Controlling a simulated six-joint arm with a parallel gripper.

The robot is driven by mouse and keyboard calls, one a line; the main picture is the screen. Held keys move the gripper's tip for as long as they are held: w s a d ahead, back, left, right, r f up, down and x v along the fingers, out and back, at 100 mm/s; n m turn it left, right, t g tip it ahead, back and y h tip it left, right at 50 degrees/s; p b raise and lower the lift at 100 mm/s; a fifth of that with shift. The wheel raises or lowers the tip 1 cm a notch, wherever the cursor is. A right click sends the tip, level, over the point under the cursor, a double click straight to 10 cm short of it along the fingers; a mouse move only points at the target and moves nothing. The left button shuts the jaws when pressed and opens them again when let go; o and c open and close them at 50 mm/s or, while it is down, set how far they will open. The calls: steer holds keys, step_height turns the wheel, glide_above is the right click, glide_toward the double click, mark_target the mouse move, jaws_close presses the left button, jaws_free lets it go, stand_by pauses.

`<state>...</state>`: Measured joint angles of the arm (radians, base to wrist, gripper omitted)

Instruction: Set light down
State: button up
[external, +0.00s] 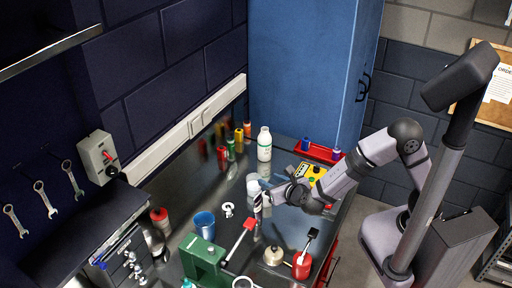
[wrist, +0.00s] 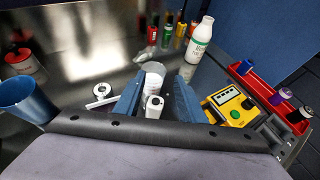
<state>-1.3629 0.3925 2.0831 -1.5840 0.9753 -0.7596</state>
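My gripper (external: 262,199) is over the bench in the external view. In the wrist view its two blue fingers (wrist: 154,98) stand on either side of a small white light (wrist: 153,107) with a dark round spot on top. The fingers appear closed on the light, though their contact is partly hidden. A white cup-like container (wrist: 154,72) is just beyond the fingertips; it also shows in the external view (external: 253,184). Whether the light touches the container or the bench is unclear.
A blue cup (external: 204,224) and a white ring-shaped tool (external: 228,209) lie left of my gripper. A white bottle (external: 264,144) stands behind. A yellow device (external: 311,173) and red tray (external: 318,152) are to the right.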

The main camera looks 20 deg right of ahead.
glide_above(270, 209)
steer(key=shift+s+f+p, duration=0.1)
steer(key=shift+f+p, duration=0.35)
steer(key=shift+f, duration=2.2)
step_height(270, 209, down, 2)
steer(key=shift+p+x, duration=0.45)
steer(key=shift+x, duration=1.05)
steer(key=shift+r, duration=0.1)
jaws_close()
steer(key=shift+r, duration=0.1)
steer(key=shift+r+b, duration=0.75)
steer(key=shift+r, duration=4.2)
